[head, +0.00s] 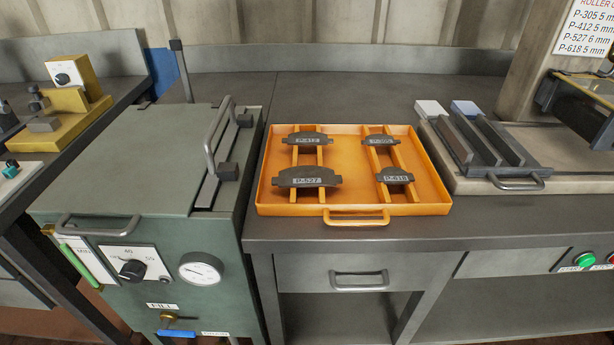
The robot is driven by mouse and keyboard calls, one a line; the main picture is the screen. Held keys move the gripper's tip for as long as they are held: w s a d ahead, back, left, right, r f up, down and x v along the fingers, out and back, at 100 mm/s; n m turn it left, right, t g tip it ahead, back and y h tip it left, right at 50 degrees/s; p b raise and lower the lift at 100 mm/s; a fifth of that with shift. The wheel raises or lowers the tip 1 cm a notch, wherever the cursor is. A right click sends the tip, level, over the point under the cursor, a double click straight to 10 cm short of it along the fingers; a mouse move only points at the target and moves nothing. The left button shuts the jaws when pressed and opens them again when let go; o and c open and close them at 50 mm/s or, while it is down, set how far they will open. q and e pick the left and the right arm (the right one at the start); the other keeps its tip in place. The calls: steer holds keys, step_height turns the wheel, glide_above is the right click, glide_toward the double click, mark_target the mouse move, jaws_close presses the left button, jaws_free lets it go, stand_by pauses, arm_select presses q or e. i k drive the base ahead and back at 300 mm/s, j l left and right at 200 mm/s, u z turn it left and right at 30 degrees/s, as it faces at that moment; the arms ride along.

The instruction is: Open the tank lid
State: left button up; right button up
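The tank (130,245) is a green-grey cabinet at the left with a dial, a round gauge and a valve on its front. Its flat grey-green lid (125,155) lies level over the top and looks shut. One bar handle (97,222) sits at the tank's upper front edge. A taller upright bar handle (217,135) stands at the right of the lid, by a dark slot strip. The inside of the tank is hidden. Neither of my grippers shows in the head view.
An orange tray (350,209) with several labelled brake shoes stands on the bench right of the tank. A grey rack (485,145) stands farther right. A yellow fixture (75,105) is on the left bench. A thin dark post (182,75) rises behind the lid.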

mark_target(150, 162)
steer(key=i, duration=0.2)
steer(key=j+u, duration=0.15)
steer(key=u, duration=0.2)
steer(key=k+j+u, duration=0.1)
steer(key=u, duration=0.2)
steer(key=j+u, duration=0.35)
steer(key=l, duration=0.1)
